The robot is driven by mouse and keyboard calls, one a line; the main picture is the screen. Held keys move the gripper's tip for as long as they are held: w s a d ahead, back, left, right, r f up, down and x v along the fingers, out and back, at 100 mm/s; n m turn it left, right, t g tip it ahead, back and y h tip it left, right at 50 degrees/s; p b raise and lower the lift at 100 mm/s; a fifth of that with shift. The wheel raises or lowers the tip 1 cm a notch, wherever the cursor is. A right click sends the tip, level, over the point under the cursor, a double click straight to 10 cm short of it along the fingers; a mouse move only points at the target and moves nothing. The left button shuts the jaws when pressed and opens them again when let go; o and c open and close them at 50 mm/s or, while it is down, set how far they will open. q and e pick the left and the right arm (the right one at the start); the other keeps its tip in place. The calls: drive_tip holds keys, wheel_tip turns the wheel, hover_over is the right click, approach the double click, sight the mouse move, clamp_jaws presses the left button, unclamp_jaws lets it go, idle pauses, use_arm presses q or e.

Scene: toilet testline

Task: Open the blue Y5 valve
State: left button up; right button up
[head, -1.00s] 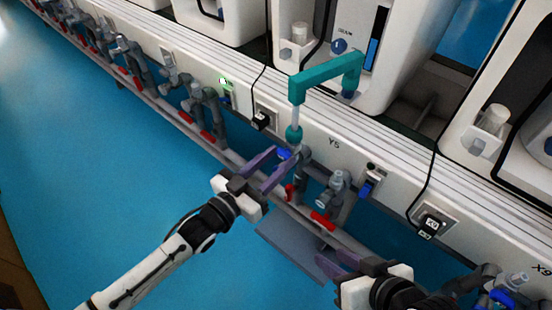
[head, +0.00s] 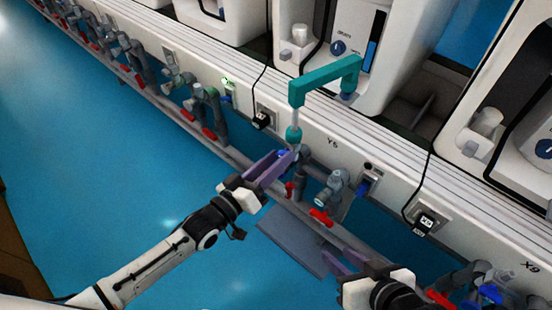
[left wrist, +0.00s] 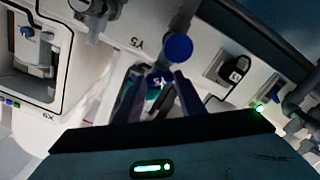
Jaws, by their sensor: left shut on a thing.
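The blue Y5 valve handle (head: 283,153) sits on a grey pipe below the Y5 label, beside the foot of the teal pipe (head: 297,92). My left gripper (head: 273,163) is shut on the handle, its purple fingers close together and hiding most of it.
A neighbouring grey valve with a red handle (head: 321,217) stands just right of Y5. More red-handled valves (head: 208,133) line the rail to the left. A grey plate (head: 294,240) lies below the rail. The blue floor (head: 110,180) at left is clear.

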idle(0.4)
use_arm(q)
drive_tip(key=o, duration=1)
drive_tip(key=shift+o, duration=0.2)
drive_tip(key=p+v, duration=0.2)
drive_tip(key=v, duration=0.8)
drive_tip(key=shift+s+p, duration=0.15)
drive_tip(key=shift+p, duration=0.15)
use_arm(e)
drive_tip(key=shift+s+d+r+m+t, duration=0.2)
drive_tip(key=shift+d+r+t, duration=0.05)
drive_tip(key=shift+d+r, duration=0.2)
drive_tip(key=shift+s+d+r+m+t, duration=0.2)
drive_tip(key=shift+d+r+t, duration=0.1)
drive_tip(key=shift+r, duration=0.1)
use_arm(q)
drive_tip(key=shift+a, duration=0.1)
